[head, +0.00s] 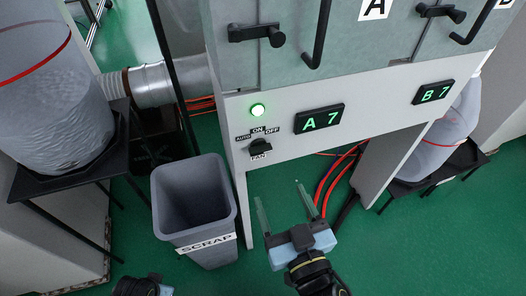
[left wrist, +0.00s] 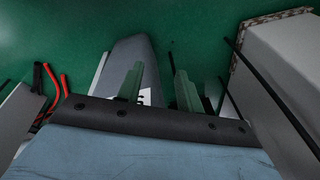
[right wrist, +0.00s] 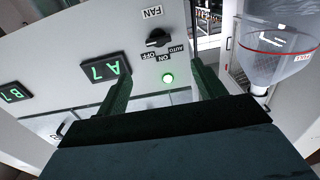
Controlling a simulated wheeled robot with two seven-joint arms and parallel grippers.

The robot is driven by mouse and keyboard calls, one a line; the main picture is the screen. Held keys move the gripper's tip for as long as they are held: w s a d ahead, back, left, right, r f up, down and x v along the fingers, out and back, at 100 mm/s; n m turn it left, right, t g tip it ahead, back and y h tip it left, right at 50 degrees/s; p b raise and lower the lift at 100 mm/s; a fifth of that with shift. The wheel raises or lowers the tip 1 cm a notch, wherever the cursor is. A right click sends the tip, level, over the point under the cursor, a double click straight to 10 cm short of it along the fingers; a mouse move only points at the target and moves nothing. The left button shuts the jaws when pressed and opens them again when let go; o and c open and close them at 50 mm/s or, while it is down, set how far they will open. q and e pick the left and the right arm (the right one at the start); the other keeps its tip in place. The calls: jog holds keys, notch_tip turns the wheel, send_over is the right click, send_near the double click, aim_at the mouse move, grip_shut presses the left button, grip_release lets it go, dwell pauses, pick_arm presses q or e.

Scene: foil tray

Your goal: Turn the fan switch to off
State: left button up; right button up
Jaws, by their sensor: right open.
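The fan switch (head: 260,147) is a black rotary knob on the pale front panel, with AUTO, ON and OFF around it and FAN below. It also shows upside down in the right wrist view (right wrist: 157,38). I cannot tell for sure which label its pointer faces. The green lamp (head: 257,110) above it is lit. My right gripper (head: 278,192) is open and empty, below and in front of the knob, apart from it. My left gripper (left wrist: 160,68) is open and empty in the left wrist view; in the head view only part of it shows at the bottom edge.
A grey SCRAP bin (head: 195,200) stands on the floor left of the panel. Displays A 7 (head: 319,118) and B 7 (head: 433,92) are right of the knob. Black door handles (head: 257,34) jut out above. Red hoses (head: 335,180) run below. A clear bag (head: 50,100) sits on a stand at left.

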aim_at(262, 151)
jog(key=x, duration=1.2)
jog(key=shift+w, duration=0.35)
jog(key=shift+c, duration=0.3)
jog(key=c, duration=0.9)
